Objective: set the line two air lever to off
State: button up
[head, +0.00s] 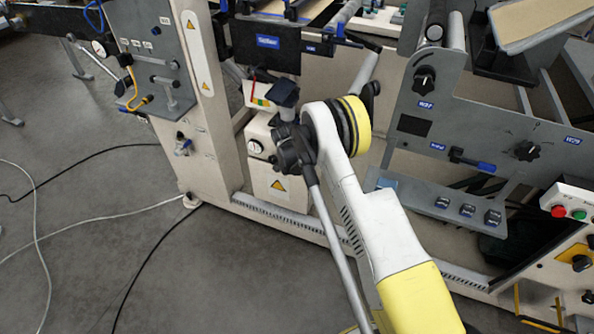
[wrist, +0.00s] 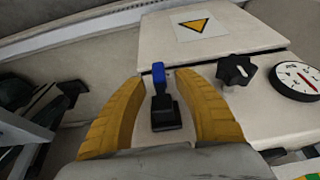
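A small lever with a blue tip (wrist: 158,75) and a black base stands on a cream cabinet (wrist: 215,45) in the wrist view. My gripper (wrist: 160,98) has its two yellow fingers spread on either side of this lever. A gap shows between the lever and each finger, so the gripper is open and holds nothing. I cannot read a line number or an off mark by the lever. In the head view the cabinet (head: 262,182) is partly behind my arm, and the lever and fingers are hidden there.
A black star knob (wrist: 236,70) and a round dial (wrist: 296,80) sit right of the lever. In the head view, another small valve (head: 183,147) is on the left frame post. A grey panel (head: 485,110) stands right of my arm. Open floor lies at the left.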

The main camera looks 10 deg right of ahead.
jog(key=shift+w+d+f, duration=0.1)
jog(key=shift+w+f, duration=0.05)
jog(key=shift+f, duration=0.3)
jog(key=shift+c, duration=0.4)
grip_shut()
